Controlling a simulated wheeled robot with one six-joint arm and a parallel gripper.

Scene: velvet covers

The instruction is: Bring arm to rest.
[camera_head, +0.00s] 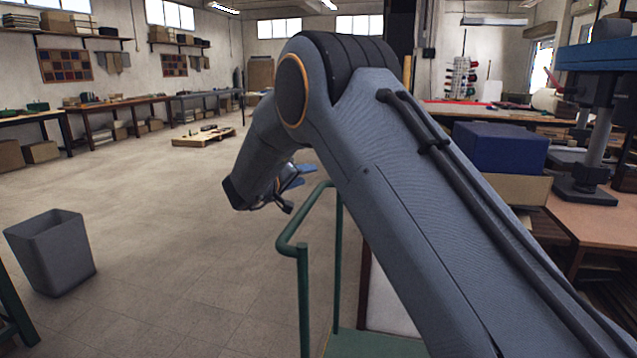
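My grey arm reaches in from the lower right of the head view, bends at a large black-ringed joint near the top middle, and points down to the left. My gripper (290,184) shows only in part behind the forearm's end. A bluish finger-like part sticks out to the right there. Most of the gripper is hidden, and I cannot tell whether it is open or shut. I see nothing held in the part that shows.
A green rail (304,262) stands close below my gripper. A grey bin (52,254) is on the floor at left. A blue box (499,147) and a press (599,120) stand on the right. A low pallet (203,137) lies farther back. The floor at middle left is clear.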

